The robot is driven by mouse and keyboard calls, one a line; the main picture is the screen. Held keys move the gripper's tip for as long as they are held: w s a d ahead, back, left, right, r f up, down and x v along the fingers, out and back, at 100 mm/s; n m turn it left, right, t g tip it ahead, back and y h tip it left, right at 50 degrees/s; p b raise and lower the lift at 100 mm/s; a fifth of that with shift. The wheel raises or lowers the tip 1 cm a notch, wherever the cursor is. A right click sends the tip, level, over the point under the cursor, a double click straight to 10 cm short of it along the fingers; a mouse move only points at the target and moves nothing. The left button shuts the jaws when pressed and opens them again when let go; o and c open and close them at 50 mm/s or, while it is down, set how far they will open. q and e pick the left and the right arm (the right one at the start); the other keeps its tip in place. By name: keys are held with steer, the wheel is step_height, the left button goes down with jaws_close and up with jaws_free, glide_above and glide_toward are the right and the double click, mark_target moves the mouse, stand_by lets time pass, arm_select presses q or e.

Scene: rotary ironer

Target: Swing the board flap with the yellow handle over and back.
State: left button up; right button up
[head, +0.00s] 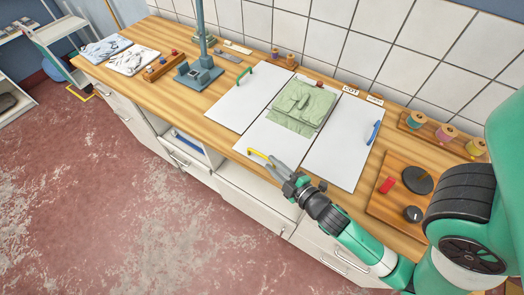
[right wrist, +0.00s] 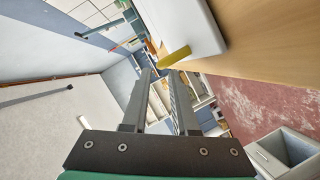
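The folding board lies on the wooden counter, with a white left panel (head: 238,99), a white right panel (head: 338,146) and a white lower middle flap (head: 270,140). The yellow handle (head: 257,154) is on the front edge of that flap, which lies flat. A folded green garment (head: 300,104) lies on the board's middle. My right gripper (head: 276,164) is open at the flap's front edge, just right of the yellow handle. In the right wrist view the yellow handle (right wrist: 175,57) shows just past the fingertips; contact cannot be told. My left gripper is not in view.
A green handle (head: 244,74) and a blue handle (head: 374,132) are on the side panels. A blue-grey stand (head: 200,72) is to the left. A wooden board with dark discs (head: 403,190) is to the right. Thread spools (head: 446,133) stand by the tiled wall.

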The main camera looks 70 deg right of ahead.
mark_target(265, 158)
steer(key=x, duration=0.6)
jaws_close()
stand_by(1.2)
